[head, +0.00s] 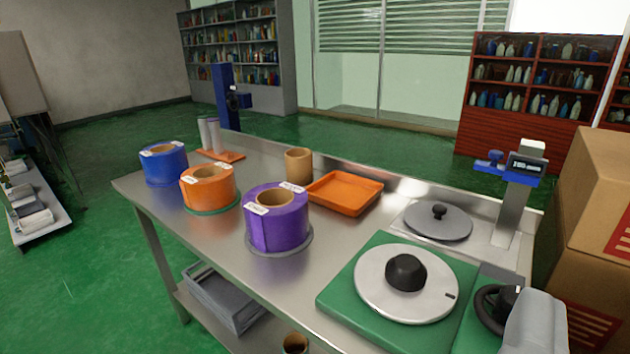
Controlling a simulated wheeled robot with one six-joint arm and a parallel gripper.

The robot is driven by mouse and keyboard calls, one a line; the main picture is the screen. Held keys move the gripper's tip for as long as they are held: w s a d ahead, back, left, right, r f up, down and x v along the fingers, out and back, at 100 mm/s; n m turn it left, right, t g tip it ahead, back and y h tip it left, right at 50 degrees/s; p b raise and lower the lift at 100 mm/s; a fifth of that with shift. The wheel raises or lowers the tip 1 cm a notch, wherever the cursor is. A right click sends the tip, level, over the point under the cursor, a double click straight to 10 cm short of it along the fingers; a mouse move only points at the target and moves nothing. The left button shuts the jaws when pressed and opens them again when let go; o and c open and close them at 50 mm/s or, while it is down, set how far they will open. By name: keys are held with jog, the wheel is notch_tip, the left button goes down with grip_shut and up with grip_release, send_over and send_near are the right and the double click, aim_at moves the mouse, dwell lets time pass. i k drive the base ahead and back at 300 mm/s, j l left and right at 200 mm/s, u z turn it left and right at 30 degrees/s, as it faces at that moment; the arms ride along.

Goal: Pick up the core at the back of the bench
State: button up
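A short tan cardboard core (298,166) stands upright at the back of the steel bench (265,262), just left of an orange tray (345,192). Its sides look clear, with the tray close beside it. My gripper is not in view, and nothing shows as held. A second brown core (295,343) is partly visible low down under the bench, cut off by the bottom edge.
Blue (164,164), orange (208,188) and purple (277,217) rolls stand along the bench's front left. Grey tubes on an orange stand (222,155) are at the back left. A green base with a round plate (405,284), a grey lidded disc (438,220) and a scale-like post (514,205) fill the right.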

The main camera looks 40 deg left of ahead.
aim_at(298, 160)
jog(key=j, duration=0.65)
jog(key=i+j, duration=0.25)
jog(key=j, duration=0.3)
jog(key=i+j+z, duration=0.1)
jog(key=i+j, duration=0.35)
jog(key=i, duration=0.1)
